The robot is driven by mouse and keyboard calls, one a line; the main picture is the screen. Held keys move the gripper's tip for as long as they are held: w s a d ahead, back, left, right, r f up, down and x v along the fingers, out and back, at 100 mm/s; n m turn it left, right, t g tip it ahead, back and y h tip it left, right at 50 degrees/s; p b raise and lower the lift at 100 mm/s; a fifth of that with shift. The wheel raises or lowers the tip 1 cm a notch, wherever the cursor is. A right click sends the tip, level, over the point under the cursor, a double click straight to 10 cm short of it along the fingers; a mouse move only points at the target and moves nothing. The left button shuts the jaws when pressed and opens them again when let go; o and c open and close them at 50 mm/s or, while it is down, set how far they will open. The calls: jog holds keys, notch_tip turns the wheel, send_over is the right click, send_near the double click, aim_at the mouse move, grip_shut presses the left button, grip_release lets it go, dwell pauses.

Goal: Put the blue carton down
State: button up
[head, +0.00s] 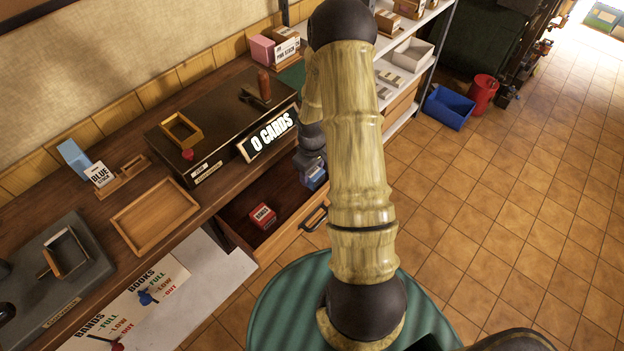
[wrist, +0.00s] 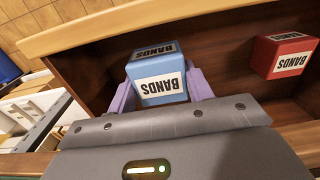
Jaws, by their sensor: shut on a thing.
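My gripper (wrist: 160,92) is shut on the blue carton, with one purple finger on each side of it. The blue carton (wrist: 157,75) has a white BANDS label and shows in the wrist view over the inside of an open wooden drawer (wrist: 225,20). In the head view the blue carton (head: 314,179) is at the drawer's right end, partly hidden by my arm. I cannot tell whether it touches the drawer floor. A red carton (wrist: 285,55), also labelled BANDS, sits in the drawer, apart from the blue one.
The open drawer (head: 285,240) sticks out below the bench, with a dark handle (head: 314,219) on its front. A dark box with an O CARDS sign (head: 267,134) stands on the bench above. An empty wooden tray (head: 155,216) lies to the left.

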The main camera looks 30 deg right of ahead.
jog(key=shift+f, duration=2.05)
jog(key=shift+f, duration=0.1)
jog(key=o, duration=1.1)
notch_tip(320, 180, up, 11)
jog(key=shift+r, duration=0.6)
